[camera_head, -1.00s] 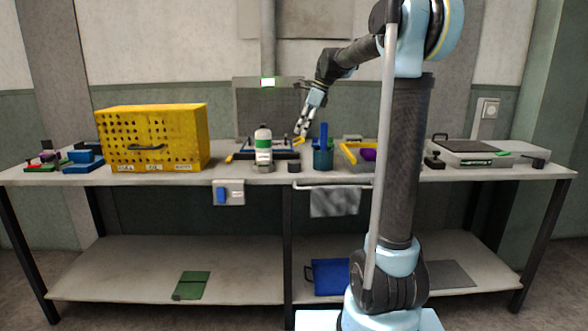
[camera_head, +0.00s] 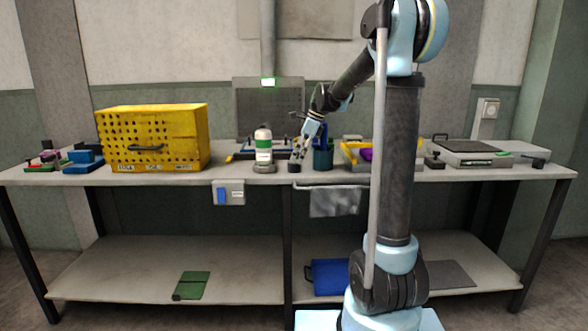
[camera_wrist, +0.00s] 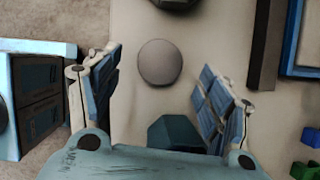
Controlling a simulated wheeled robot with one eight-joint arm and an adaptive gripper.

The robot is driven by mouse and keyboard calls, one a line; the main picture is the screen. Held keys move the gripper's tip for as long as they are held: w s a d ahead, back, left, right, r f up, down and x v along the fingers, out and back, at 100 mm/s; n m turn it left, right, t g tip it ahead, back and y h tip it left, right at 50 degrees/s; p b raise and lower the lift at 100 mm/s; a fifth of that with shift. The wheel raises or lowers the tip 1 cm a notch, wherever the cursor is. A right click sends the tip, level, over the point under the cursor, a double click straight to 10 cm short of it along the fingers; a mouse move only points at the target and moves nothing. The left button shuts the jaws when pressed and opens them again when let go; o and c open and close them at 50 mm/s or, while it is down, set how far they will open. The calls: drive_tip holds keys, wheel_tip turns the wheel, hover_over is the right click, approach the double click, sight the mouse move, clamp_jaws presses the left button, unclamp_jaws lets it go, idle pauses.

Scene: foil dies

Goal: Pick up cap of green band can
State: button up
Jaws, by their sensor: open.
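The green band can (camera_head: 263,146) stands upright on the bench, white with a green band, on a grey round foot. A short dark round piece (camera_head: 294,167) sits on the bench just right of it; it looks like the cap, though I cannot be sure. In the wrist view a plain grey-brown disc (camera_wrist: 160,63), apparently the top of this piece, lies ahead between the fingers' lines. My gripper (camera_head: 299,154) is open and points down over it, close above. It also shows in the wrist view (camera_wrist: 160,85), with nothing between the fingers.
A dark teal cup (camera_head: 322,159) stands close on the right; it appears low between the fingers in the wrist view (camera_wrist: 175,135). A yellow perforated box (camera_head: 153,138) stands left. A yellow-edged tray (camera_head: 350,158) is to the right. The bench's front edge is near.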

sight(295, 162)
drive_tip(key=shift+x, duration=2.2)
drive_tip(key=c, duration=0.8)
